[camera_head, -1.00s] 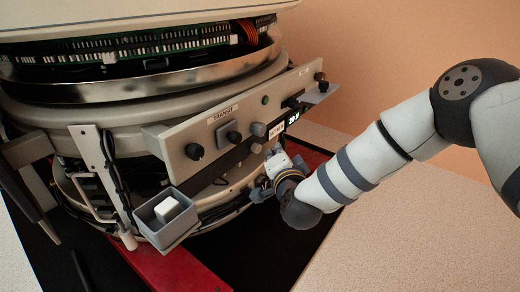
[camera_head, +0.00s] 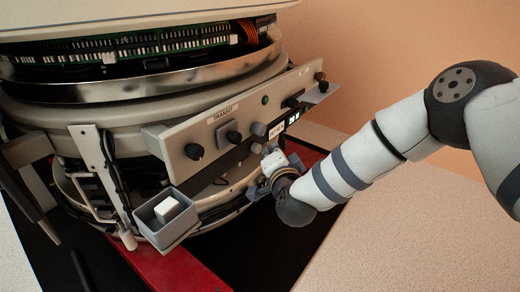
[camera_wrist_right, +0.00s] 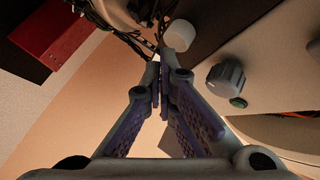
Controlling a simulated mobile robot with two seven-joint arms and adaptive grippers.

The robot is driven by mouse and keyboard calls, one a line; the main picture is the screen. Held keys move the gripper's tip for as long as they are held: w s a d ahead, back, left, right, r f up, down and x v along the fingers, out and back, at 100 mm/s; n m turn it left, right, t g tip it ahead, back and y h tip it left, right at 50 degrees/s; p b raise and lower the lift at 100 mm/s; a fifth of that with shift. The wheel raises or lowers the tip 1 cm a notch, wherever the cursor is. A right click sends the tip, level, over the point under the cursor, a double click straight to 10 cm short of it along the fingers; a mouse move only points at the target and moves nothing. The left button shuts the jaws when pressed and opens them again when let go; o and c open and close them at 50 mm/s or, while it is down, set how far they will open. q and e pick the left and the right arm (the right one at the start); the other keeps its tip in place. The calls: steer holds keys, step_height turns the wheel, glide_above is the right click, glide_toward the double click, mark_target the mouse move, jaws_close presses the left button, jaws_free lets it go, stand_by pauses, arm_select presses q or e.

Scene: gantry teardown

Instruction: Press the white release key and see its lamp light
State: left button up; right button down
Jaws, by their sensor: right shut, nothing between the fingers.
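The panel (camera_head: 215,122) labelled TRANSIT runs across the front of the round machine. A pale round key (camera_head: 256,148) sits low on it, beside my right gripper; it looks like the white cylinder (camera_wrist_right: 180,35) in the right wrist view, just beyond the fingertips. A small green lamp (camera_head: 264,100) on the panel looks dark, and also shows in the wrist view (camera_wrist_right: 238,102). My right gripper (camera_head: 257,187) is shut and empty, with its fingertips (camera_wrist_right: 160,75) near the key. I cannot tell whether they touch it. My left gripper is not in view.
A grey knob (camera_wrist_right: 226,77) stands beside the white cylinder. Dark knobs (camera_head: 194,151) and a grey box (camera_head: 180,236) holding a white block (camera_head: 167,209) are to the left. Cables (camera_head: 113,170) hang below. A red base bar (camera_head: 165,268) crosses the floor.

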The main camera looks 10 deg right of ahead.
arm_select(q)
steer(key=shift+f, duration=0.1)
arm_select(e)
steer(key=shift+w+a, duration=0.3)
steer(key=shift+w, duration=0.05)
stand_by(0.4)
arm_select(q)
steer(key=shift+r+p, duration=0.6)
arm_select(e)
steer(key=shift+s+d, duration=0.55)
steer(key=shift+s, duration=0.2)
arm_select(q)
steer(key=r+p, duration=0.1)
steer(key=p, duration=0.1)
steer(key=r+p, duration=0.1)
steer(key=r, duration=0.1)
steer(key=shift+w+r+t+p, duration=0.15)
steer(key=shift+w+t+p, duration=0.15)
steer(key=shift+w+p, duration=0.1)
arm_select(e)
steer(key=s+d, duration=0.3)
steer(key=s, duration=0.1)
steer(key=shift+s+d, duration=0.35)
